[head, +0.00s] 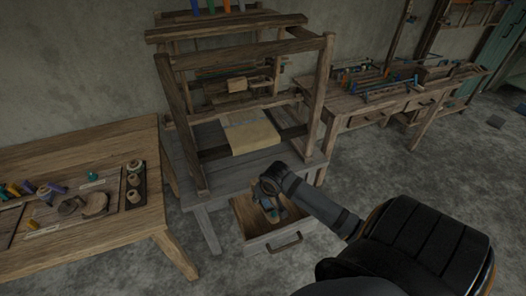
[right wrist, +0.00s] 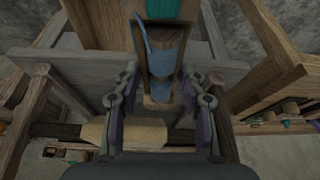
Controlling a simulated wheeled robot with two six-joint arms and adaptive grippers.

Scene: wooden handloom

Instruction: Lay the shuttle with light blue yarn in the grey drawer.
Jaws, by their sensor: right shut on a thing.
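The grey drawer (head: 284,236) stands pulled out below the loom's grey base in the head view, with its handle facing front. My right gripper (head: 268,209) points down at the drawer opening. The shuttle with light blue yarn (right wrist: 166,56) is between my right gripper's fingers (right wrist: 161,92) in the right wrist view, and they are shut on it. It is a wooden shuttle with blue thread wound inside. In the head view the gripper and arm partly cover it, and I cannot tell whether it touches the drawer floor. My left gripper is not in view.
The wooden loom (head: 255,85) rises behind the drawer, with cream cloth (head: 252,136) on it. A table (head: 85,155) at left holds spools and small tools. Another bench (head: 385,95) stands at the back right. The floor before the drawer is clear at left.

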